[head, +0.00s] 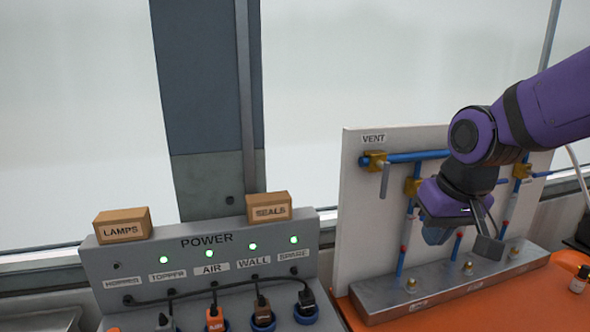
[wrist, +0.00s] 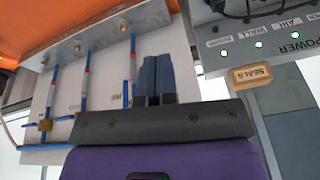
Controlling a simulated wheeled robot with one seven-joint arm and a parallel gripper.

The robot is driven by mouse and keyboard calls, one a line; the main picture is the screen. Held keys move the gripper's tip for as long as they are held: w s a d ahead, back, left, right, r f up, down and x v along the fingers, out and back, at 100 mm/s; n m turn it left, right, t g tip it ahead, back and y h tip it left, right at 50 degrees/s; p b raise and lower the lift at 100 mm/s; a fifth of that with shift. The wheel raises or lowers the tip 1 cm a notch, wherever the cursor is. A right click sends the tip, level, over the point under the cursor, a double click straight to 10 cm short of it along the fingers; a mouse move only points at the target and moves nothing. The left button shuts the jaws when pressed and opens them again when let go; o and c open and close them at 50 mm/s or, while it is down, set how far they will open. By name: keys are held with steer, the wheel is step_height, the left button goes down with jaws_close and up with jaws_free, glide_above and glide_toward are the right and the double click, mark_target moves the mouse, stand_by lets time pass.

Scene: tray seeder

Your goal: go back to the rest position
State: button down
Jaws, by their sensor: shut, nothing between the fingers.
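My gripper (head: 437,238) is at the right of the head view, in front of the white vent panel (head: 362,225) and above the grey metal block at its foot. The arm comes in from the right edge and bends down to it. In the wrist view its two blue fingers (wrist: 154,58) are side by side, shut, with nothing between them. The gripper hides part of the panel's pipes in the head view. No rest position is marked in view.
A grey power box (head: 95,262) with several lit green lamps and plugs stands left of the panel. Boxes labelled LAMPS (head: 122,225) and SEALS (head: 269,207) sit on it. The panel carries blue pipes, a vent valve (head: 375,161) and the metal block (head: 440,292). An orange surface (head: 530,302) lies in front.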

steer(key=s+d+r+t, duration=0.1)
steer(key=s+d+r, duration=0.2)
steer(key=s, duration=0.3)
steer(key=s+d+r+m+t+h, duration=0.1)
steer(key=s+d+r, duration=0.3)
steer(key=s, duration=0.2)
steer(key=shift+s+d, duration=0.3)
